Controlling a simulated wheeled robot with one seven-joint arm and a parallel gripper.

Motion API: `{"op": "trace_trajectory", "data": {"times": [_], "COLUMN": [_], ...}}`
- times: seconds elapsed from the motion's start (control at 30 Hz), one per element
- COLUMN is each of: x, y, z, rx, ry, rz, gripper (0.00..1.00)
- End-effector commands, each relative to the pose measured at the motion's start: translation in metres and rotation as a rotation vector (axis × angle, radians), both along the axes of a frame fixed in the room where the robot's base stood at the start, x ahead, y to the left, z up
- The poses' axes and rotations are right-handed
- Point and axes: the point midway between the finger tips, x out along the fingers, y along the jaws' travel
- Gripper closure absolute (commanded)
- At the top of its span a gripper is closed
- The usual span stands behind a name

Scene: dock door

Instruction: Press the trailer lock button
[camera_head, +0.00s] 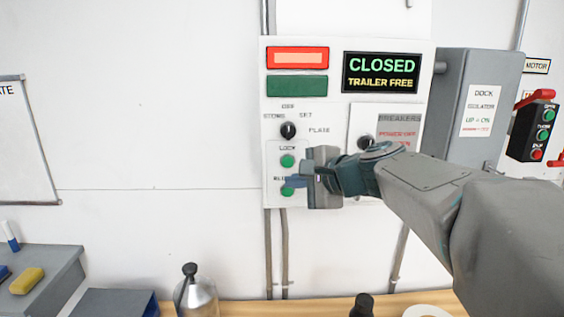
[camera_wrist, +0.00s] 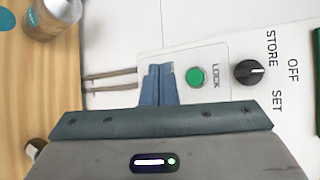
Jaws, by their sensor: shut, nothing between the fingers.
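The green LOCK button (camera_head: 287,161) sits on a small plate of the white control panel (camera_head: 330,52). It also shows in the wrist view (camera_wrist: 196,77), just right of my fingers. A second green button (camera_head: 287,192), its label partly covered, is below it. My gripper (camera_head: 290,182) is shut and empty, its fingertips in front of the plate near this lower button; it also shows in the wrist view (camera_wrist: 160,68), where its fingers hide the lower button. I cannot tell whether the tips touch the panel. The display (camera_head: 381,72) reads CLOSED, TRAILER FREE.
A black rotary knob (camera_head: 288,130) marked STORE, OFF, SET is above LOCK. A red lamp (camera_head: 297,58) looks lit; the green one (camera_head: 297,86) is dark. A grey isolator box (camera_head: 462,100) stands to the right. A metal bottle (camera_head: 196,295) is on the bench below.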

Motion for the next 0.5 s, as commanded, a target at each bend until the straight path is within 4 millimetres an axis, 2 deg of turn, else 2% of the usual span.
{"op": "trace_trajectory", "data": {"times": [0.3,0.5], "x": [0.046,0.063], "y": [0.000,0.000], "z": [0.000,0.000], "rx": [0.001,-0.001], "ry": [0.002,0.000], "rz": [-0.001,-0.001], "gripper": [1.00,1.00]}}
